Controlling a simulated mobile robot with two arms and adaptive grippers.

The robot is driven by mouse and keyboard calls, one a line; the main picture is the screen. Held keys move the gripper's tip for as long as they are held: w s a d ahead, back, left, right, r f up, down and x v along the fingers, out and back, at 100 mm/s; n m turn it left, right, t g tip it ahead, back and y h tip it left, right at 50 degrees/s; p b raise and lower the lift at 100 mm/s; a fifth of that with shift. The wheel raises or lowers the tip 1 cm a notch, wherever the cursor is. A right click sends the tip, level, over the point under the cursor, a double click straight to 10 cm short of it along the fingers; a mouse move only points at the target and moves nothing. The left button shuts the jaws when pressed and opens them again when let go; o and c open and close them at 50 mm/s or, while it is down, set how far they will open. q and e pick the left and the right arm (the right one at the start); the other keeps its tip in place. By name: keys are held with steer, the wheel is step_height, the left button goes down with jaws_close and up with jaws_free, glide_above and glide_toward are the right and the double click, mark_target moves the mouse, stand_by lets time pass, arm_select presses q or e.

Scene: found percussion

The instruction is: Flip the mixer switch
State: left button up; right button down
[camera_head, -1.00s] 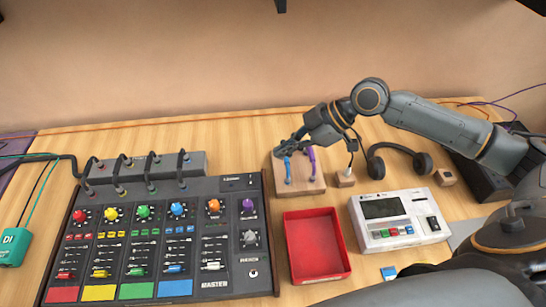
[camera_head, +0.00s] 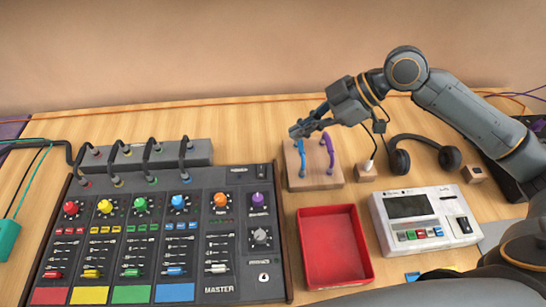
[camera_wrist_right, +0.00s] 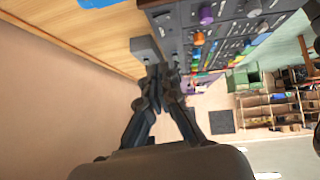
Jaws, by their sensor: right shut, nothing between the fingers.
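The dark mixer (camera_head: 208,262) lies on the table at the left in the head view, with coloured knobs and sliders. A small dark labelled patch (camera_head: 240,172) sits at its top right corner; it may hold the switch, but its position is too small to tell. My right gripper (camera_head: 296,131) is shut and empty, above the back of a wooden block, right of the mixer's top right corner. In the right wrist view the gripper (camera_wrist_right: 157,72) shows its fingers together, with the mixer (camera_wrist_right: 225,38) beyond. My left gripper is not in view.
A red tray (camera_head: 335,245), a white device (camera_head: 440,210) and headphones (camera_head: 424,141) lie to the right. A grey box (camera_head: 140,157) with cable plugs stands behind the mixer.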

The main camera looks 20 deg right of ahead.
steer(key=p, duration=0.2)
glide_above(261, 171)
steer(key=d, duration=0.2)
steer(key=f, duration=0.7)
steer(key=shift+a, duration=0.25)
steer(key=shift+w+d+f, duration=0.1)
steer(key=shift+f, duration=0.55)
steer(key=shift+w+d+f, duration=0.1)
steer(key=shift+f, duration=0.5)
steer(key=shift+d+f, duration=0.1)
steer(key=shift+f, duration=0.45)
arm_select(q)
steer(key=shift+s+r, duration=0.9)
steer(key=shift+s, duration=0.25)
arm_select(e)
steer(key=shift+w+f, duration=0.1)
